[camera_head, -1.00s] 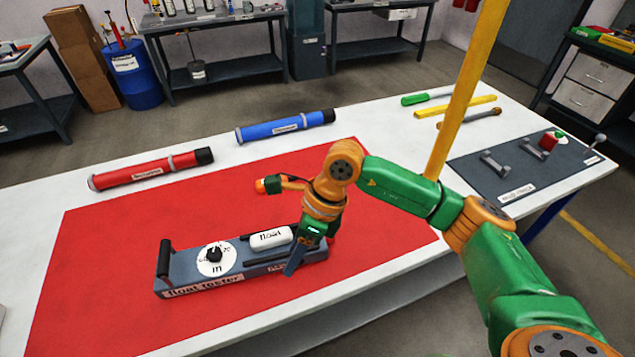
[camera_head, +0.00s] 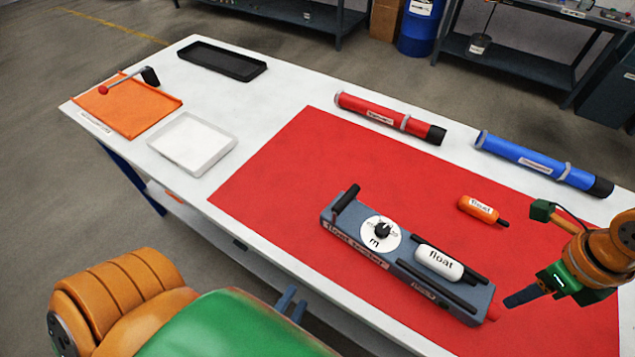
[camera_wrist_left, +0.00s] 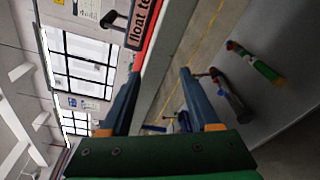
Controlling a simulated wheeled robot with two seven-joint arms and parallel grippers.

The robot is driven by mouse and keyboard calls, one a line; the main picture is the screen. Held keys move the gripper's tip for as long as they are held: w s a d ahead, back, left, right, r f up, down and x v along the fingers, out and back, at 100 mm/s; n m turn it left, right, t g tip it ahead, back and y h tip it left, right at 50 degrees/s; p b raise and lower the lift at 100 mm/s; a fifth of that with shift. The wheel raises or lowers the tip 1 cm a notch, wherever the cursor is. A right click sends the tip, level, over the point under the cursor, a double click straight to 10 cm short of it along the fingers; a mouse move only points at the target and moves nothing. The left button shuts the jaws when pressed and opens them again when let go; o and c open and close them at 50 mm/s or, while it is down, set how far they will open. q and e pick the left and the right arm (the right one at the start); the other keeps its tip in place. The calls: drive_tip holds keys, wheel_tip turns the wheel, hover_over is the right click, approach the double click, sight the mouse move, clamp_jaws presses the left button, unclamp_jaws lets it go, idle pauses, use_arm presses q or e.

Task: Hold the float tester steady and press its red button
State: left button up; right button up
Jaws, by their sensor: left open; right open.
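The float tester (camera_head: 410,265) is a grey-blue box on the red mat, with a dial, a black upright handle at its left end and a white float (camera_head: 438,261) on top. Its red button (camera_head: 494,312) shows at the right end. My left gripper (camera_head: 290,303) is open and empty at the table's front edge, apart from the tester; its spread fingers show in the left wrist view (camera_wrist_left: 160,76), with part of the tester (camera_wrist_left: 137,30) beyond. My right gripper (camera_head: 512,300) is open with a fingertip close by the button; I cannot tell whether they touch.
An orange float (camera_head: 482,209) lies behind the tester on the red mat (camera_head: 290,170). Red (camera_head: 385,115) and blue (camera_head: 535,160) tubes lie along the back. A white tray (camera_head: 195,142), an orange tray (camera_head: 128,105) and a black tray (camera_head: 222,60) stand left.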

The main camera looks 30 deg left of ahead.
sight(336, 210)
use_arm(q)
wheel_tip(336, 210, up, 6)
drive_tip(key=a+n+t+y, duration=0.1)
drive_tip(key=a+n+t, duration=0.1)
drive_tip(key=n, duration=0.4)
drive_tip(key=shift+m+h, duration=0.5)
drive_tip(key=shift+h, duration=0.1)
drive_tip(key=w, duration=0.2)
drive_tip(key=w+a, duration=0.1)
drive_tip(key=w, duration=0.1)
drive_tip(key=w+r, duration=0.1)
drive_tip(key=w, duration=0.1)
drive_tip(key=shift+a+r, duration=0.1)
drive_tip(key=shift+a, duration=0.05)
drive_tip(key=w+r+h, duration=0.1)
drive_tip(key=w, duration=0.1)
drive_tip(key=w+d+r+h, duration=0.1)
drive_tip(key=w, duration=0.1)
drive_tip(key=w+r+m+h, duration=0.1)
drive_tip(key=w, duration=0.1)
drive_tip(key=shift+w+d+r+g, duration=0.1)
drive_tip(key=shift+d+r+g, duration=0.05)
drive_tip(key=shift+r+g, duration=0.25)
drive_tip(key=w, duration=0.6)
drive_tip(key=shift+w+d+f, duration=0.1)
drive_tip(key=shift+w+d, duration=0.2)
drive_tip(key=shift+d, duration=0.05)
drive_tip(key=shift+s, duration=0.1)
drive_tip(key=shift+c, duration=0.3)
clamp_jaws()
